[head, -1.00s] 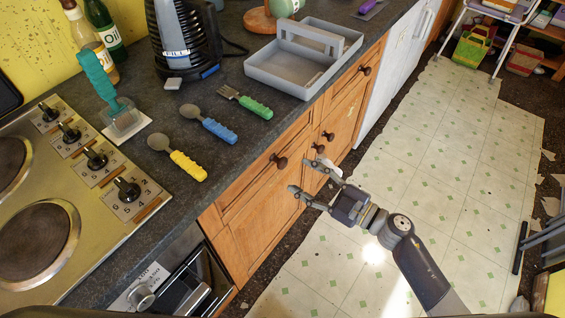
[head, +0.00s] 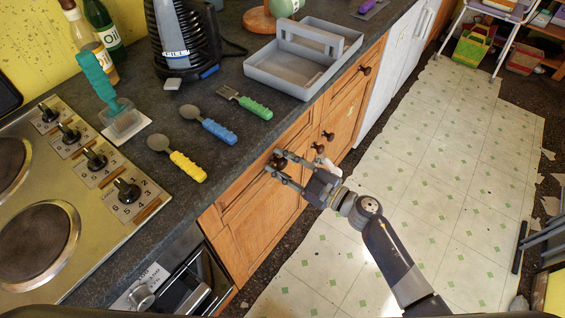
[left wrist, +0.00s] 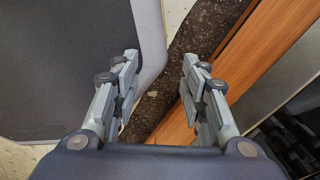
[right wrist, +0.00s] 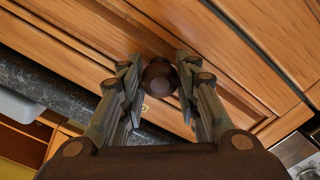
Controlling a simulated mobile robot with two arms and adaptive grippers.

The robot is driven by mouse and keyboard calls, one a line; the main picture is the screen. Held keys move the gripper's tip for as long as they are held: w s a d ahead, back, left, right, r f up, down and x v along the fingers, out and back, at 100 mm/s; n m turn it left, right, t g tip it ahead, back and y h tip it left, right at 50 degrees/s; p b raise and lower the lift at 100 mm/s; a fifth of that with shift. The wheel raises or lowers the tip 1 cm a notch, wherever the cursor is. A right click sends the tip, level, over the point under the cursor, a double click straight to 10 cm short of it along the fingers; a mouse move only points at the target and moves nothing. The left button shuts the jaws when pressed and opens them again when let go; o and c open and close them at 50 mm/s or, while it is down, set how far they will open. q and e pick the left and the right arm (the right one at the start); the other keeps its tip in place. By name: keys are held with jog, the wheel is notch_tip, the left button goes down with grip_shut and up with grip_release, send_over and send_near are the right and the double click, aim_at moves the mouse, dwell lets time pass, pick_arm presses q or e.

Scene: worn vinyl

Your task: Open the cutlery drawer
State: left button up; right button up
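The wooden drawer front (head: 243,190) under the counter is flush with the cabinet, below the spoons and fork. Its dark round knob (right wrist: 160,78) sits between the fingertips of my right gripper (right wrist: 158,80) in the right wrist view. The fingers flank the knob and appear to touch both sides. In the head view my right gripper (head: 277,164) reaches the knob from the right and partly covers it. My left gripper (left wrist: 157,80) is open and empty in the left wrist view, above the dark floor strip beside a wooden panel.
A yellow-handled spoon (head: 188,167), a blue-handled spoon (head: 215,129) and a green-handled fork (head: 252,106) lie on the counter. A grey caddy (head: 283,77) stands behind them. Another drawer knob (head: 365,70) and cabinet door knobs (head: 328,135) are nearby. The tiled floor (head: 430,190) is mostly clear.

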grip_shut()
jog(key=shift+s+d, duration=0.3)
jog(key=shift+d, duration=0.05)
jog(key=p+v, duration=0.4)
jog(key=v, duration=2.5)
jog(key=shift+s+d, duration=0.25)
jog(key=shift+d, duration=0.05)
jog(key=o, duration=1.1)
grip_release()
